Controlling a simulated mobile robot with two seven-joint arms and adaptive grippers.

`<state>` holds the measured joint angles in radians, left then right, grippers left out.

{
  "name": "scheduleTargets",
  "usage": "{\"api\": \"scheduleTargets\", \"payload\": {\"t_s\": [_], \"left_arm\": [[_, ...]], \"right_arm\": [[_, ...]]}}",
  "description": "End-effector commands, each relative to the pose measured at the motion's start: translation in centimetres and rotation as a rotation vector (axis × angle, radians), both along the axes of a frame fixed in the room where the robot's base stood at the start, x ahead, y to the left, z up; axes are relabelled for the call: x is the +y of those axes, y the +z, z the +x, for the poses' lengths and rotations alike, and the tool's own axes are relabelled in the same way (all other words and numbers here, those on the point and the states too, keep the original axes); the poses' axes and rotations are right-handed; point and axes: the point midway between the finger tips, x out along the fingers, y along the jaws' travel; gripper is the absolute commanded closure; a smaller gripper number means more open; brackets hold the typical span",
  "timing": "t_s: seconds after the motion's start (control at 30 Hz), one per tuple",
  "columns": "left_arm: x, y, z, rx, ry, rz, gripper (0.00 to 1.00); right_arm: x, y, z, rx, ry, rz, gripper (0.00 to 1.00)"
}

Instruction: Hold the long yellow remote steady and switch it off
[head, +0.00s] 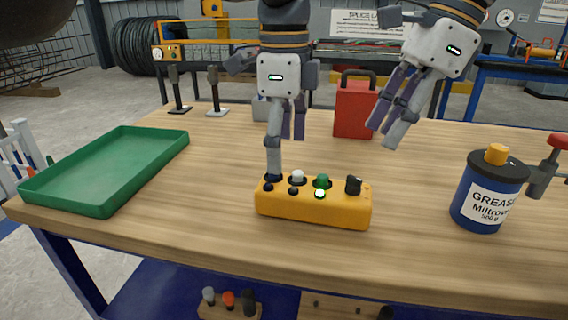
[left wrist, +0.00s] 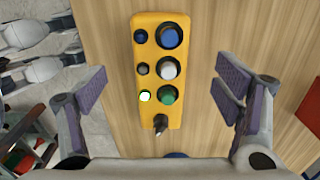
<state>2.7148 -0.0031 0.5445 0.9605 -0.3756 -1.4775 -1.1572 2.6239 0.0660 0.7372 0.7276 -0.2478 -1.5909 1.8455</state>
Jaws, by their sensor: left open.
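The long yellow remote (head: 313,208) lies on the wooden table. In the left wrist view the remote (left wrist: 158,112) has blue, white and green buttons with small lamps beside them. The lamp beside the green button (left wrist: 167,95) glows bright. A black knob (head: 353,185) sits at one end and also shows in the left wrist view (left wrist: 160,124). My left gripper (head: 285,157) is open above the remote's left part, its fingers on either side in the wrist view. My right gripper (head: 383,136) hangs empty above and right of the remote.
A green tray (head: 62,207) is at left. A blue grease can (head: 487,199) stands right, beside a red-handled tool (head: 548,165). A red container (head: 355,110) and two dark upright tools (head: 216,92) stand at the back. Table around the remote is clear.

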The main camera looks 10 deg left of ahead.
Motion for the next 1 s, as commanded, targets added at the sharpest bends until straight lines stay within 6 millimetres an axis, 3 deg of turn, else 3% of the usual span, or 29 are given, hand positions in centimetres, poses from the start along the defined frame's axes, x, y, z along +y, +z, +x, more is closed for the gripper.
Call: {"api": "scheduleTargets", "payload": {"t_s": [0.2,0.33,0.5,0.77,1.0], "left_arm": [[0.0,-5.5,-0.1,0.004,0.001,0.001,0.17],[0.0,-7.8,0.0,0.002,0.001,0.000,0.17],[0.0,-9.2,0.0,-0.001,0.002,-0.001,0.17],[0.0,-9.4,0.0,-0.001,0.002,0.000,0.17],[0.0,-9.3,0.0,-0.001,0.002,0.000,0.71]], "right_arm": [[0.0,0.0,0.0,0.000,0.000,0.000,0.67],[0.0,0.0,0.0,0.000,0.000,0.000,0.67],[0.0,0.0,0.0,0.000,0.000,0.000,0.67],[0.0,0.0,0.0,0.000,0.000,0.000,0.67],[0.0,0.0,0.0,0.000,0.000,0.000,0.67]]}}
